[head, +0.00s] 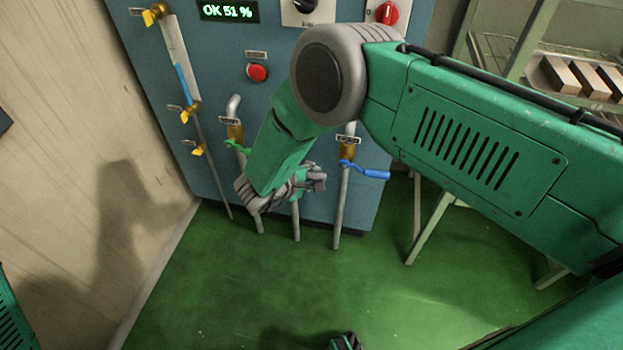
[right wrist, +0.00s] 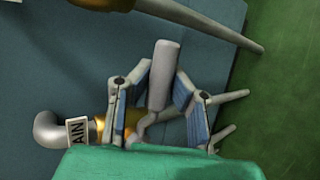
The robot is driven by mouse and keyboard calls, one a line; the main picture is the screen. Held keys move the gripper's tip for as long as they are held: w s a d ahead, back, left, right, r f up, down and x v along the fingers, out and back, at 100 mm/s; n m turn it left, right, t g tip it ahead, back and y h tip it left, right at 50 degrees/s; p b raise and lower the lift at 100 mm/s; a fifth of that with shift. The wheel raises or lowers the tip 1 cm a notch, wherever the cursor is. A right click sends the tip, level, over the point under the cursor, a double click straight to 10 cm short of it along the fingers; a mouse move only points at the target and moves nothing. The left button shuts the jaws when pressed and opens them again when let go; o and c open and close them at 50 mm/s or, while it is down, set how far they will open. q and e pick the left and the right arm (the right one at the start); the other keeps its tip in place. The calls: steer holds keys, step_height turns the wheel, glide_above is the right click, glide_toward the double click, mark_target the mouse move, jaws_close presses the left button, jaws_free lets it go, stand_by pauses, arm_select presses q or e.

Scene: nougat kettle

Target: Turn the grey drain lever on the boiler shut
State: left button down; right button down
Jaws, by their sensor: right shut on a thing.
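The grey drain lever (right wrist: 163,75) stands out across its pipe in the right wrist view, roughly at a right angle to it. Its brass valve body (right wrist: 132,120) is partly covered by a finger. A label ending in "AIN" (right wrist: 77,132) sits beside the valve. My right gripper (right wrist: 155,92) is shut on the lever, with a finger on each side of its handle. In the head view my right gripper (head: 312,180) is low in front of the boiler (head: 225,40), and my arm hides the drain valve and lever. My left gripper cannot be made out.
A green lever (head: 237,146) on a pipe is left of my right arm, and a blue lever (head: 365,171) is on a pipe to the right. Yellow-handled valves (head: 190,112) line the boiler's left side. A shelf rack (head: 500,50) stands right. The green floor (head: 230,290) in front is clear.

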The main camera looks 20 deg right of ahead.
steer(key=shift+a+r, duration=0.15)
steer(key=shift+a, duration=0.1)
steer(key=shift+n, duration=0.3)
steer(key=c, duration=1.4)
jaws_free()
steer(key=shift+c, duration=0.2)
steer(key=shift+a+r, duration=0.1)
steer(key=shift+r, duration=0.1)
